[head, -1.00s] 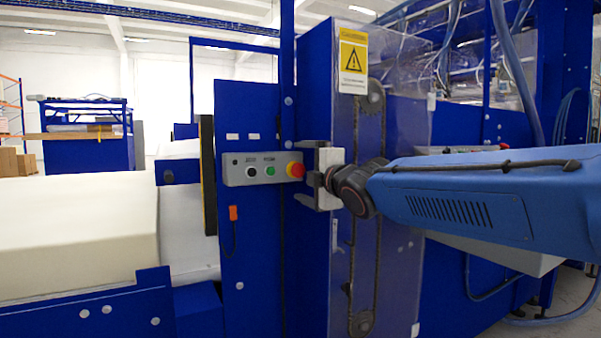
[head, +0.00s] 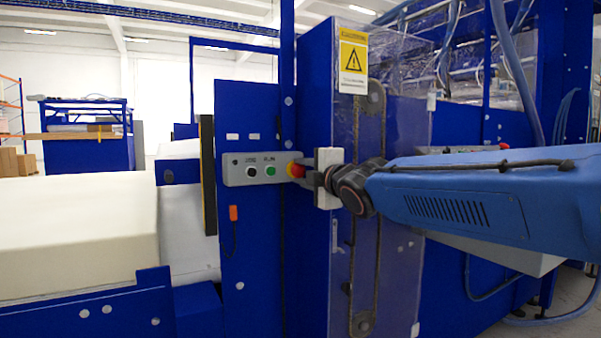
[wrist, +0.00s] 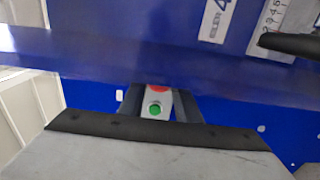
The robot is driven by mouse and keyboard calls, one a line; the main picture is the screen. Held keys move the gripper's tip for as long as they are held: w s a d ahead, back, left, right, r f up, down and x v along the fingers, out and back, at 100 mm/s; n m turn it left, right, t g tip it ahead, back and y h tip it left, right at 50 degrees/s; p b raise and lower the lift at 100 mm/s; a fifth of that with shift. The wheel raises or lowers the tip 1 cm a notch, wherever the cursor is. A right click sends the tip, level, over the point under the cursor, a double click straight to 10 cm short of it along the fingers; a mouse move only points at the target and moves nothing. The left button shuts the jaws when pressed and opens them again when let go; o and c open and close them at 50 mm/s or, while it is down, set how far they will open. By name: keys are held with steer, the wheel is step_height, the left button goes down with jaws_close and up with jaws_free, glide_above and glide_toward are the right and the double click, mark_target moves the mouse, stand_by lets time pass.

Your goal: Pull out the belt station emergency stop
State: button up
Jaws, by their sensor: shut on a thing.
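The belt station emergency stop (head: 292,169) is a red mushroom button on a yellow base at the right end of a grey control box (head: 235,173). My gripper (head: 299,172) reaches it from the right, with its fingers shut on the red button. The fingers hide part of the button in the head view. In the wrist view, the red button (wrist: 158,90) shows between my two dark fingers, with the green button (wrist: 155,108) below it. Whether the stop is pressed in or pulled out cannot be told.
A black button (head: 251,172) and a green button sit left of the stop on the same box. A clear guard (head: 395,200) over a chain stands close to my gripper on the right. A cream foam block (head: 75,235) lies at the left.

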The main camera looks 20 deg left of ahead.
steer(key=shift+s+d, duration=0.2)
stand_by(0.4)
steer(key=o, duration=2.4)
steer(key=v, duration=0.7)
